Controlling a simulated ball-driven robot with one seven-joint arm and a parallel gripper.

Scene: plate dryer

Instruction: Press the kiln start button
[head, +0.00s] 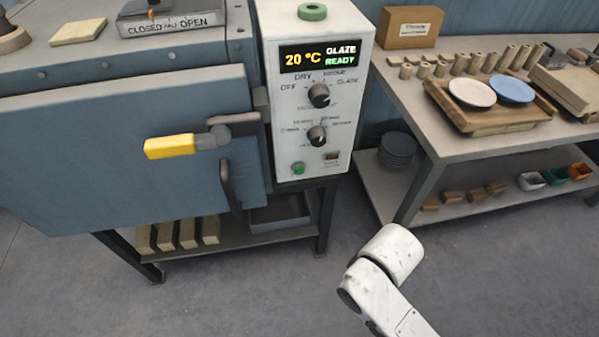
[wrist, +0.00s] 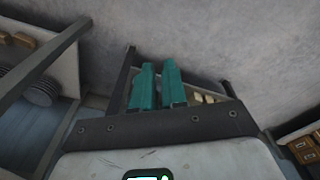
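The kiln control panel (head: 335,110) is white, with a display reading 20 °C and GLAZE READY. A round green button (head: 298,168) sits low on its left side, and a small orange-lit switch (head: 332,156) is to its right. Two black dials, upper (head: 319,95) and lower (head: 317,135), are above. A green knob-like ring (head: 312,12) lies on top of the panel. My gripper is outside the head view. In the wrist view my gripper (wrist: 159,66) shows two teal fingers with a narrow gap and nothing between them. The button is not visible there.
The kiln door (head: 110,110) has a yellow-ended lever (head: 170,146) sticking out left of the panel. A worktable (head: 450,150) with plates and a wooden tray (head: 490,118) stands at right. Bare floor (head: 270,290) lies in front of the kiln stand.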

